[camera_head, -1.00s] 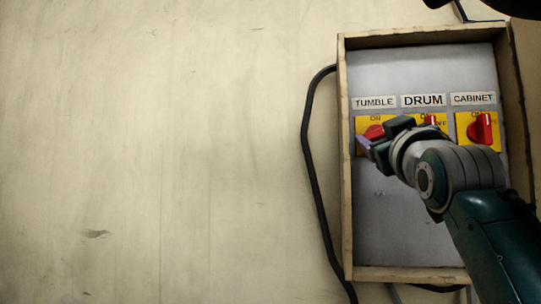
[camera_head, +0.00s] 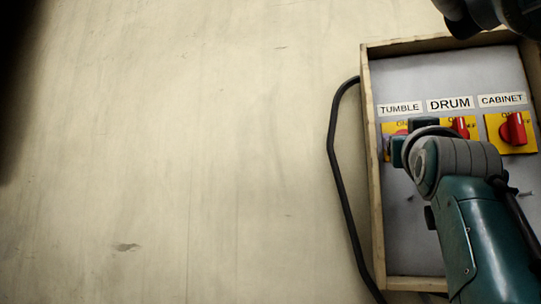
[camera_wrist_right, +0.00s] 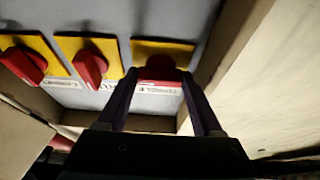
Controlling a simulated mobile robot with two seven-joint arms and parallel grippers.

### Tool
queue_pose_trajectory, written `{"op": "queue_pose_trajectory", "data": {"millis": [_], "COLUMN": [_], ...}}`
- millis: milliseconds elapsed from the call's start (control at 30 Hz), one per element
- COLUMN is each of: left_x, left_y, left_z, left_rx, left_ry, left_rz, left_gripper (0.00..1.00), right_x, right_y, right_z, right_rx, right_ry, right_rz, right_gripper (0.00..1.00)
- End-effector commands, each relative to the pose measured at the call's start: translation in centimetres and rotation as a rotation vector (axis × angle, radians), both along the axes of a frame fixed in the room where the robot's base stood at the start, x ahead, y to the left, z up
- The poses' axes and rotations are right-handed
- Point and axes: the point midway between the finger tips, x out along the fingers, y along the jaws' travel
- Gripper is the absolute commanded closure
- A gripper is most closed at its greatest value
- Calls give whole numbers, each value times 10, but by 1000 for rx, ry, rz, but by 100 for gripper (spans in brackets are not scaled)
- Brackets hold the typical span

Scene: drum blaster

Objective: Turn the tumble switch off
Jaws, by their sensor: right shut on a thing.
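The tumble switch is a red knob (camera_wrist_right: 158,68) on a yellow plate (camera_head: 387,128), under the TUMBLE label (camera_head: 401,108) at the left of the switch row. In the wrist view, which shows the panel upside down, the knob lies crosswise between the fingers of my right gripper (camera_wrist_right: 159,74), which is shut on it. In the head view my right wrist covers most of this switch and hides the fingertips. My left gripper is not in view.
The red DRUM switch (camera_head: 460,127) is close to my right wrist, and the CABINET switch (camera_head: 513,129) is farther right. A raised wooden frame (camera_head: 375,200) borders the grey panel. A black cable (camera_head: 340,190) runs along its left side. The surface farther left is clear.

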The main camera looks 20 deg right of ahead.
Motion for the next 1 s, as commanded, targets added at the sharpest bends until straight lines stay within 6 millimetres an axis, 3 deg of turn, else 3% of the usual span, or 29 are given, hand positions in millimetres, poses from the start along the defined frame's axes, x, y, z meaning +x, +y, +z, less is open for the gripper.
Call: {"op": "queue_pose_trajectory", "data": {"millis": [167,200,433,1000], "left_x": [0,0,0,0], "left_y": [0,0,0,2], "left_z": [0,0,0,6], "left_rx": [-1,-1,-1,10], "left_ry": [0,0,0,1], "left_rz": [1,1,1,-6], "left_gripper": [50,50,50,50], "right_x": [0,1,0,0], "right_y": [0,0,0,0], "right_z": [-1,-1,-1,2], "right_rx": [5,5,2,-24], "right_ry": [1,1,1,20], "right_rz": [3,3,2,3], "right_gripper": [88,28,3,3]}}
